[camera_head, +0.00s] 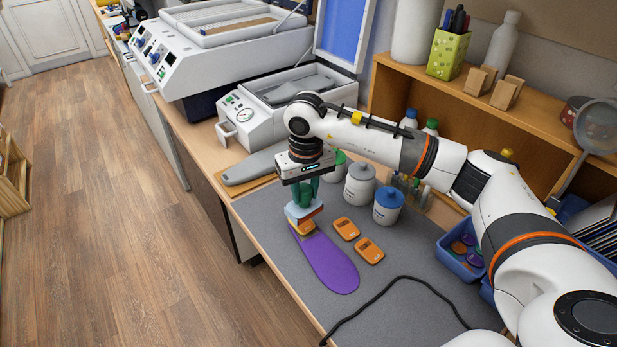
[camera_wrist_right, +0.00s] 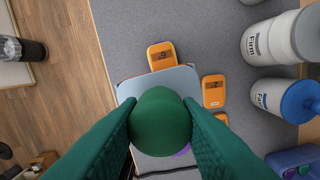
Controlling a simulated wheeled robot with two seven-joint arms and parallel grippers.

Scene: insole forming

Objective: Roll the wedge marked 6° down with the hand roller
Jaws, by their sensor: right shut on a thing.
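The purple insole (camera_head: 328,263) lies flat on the grey mat. An orange wedge (camera_head: 304,228) is at its far, narrow end, partly hidden below the hand roller. In the right wrist view an orange wedge (camera_wrist_right: 160,57) with a dark label sticks out past the roller's pale plate; I cannot read the label surely. My right gripper (camera_head: 305,188) is shut on the hand roller, whose green knob (camera_wrist_right: 160,120) sits between the green fingers. The pale blue-grey lower part of the roller (camera_head: 303,211) is right over the wedge; whether they touch I cannot tell. My left gripper is not in view.
Two more orange wedges (camera_head: 347,229) (camera_head: 369,250) lie on the mat right of the insole. White bottles with grey (camera_head: 359,187) and blue (camera_head: 387,208) caps stand behind them. A black cable (camera_head: 400,279) crosses the mat in front. A blue bin (camera_head: 462,268) is at the right.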

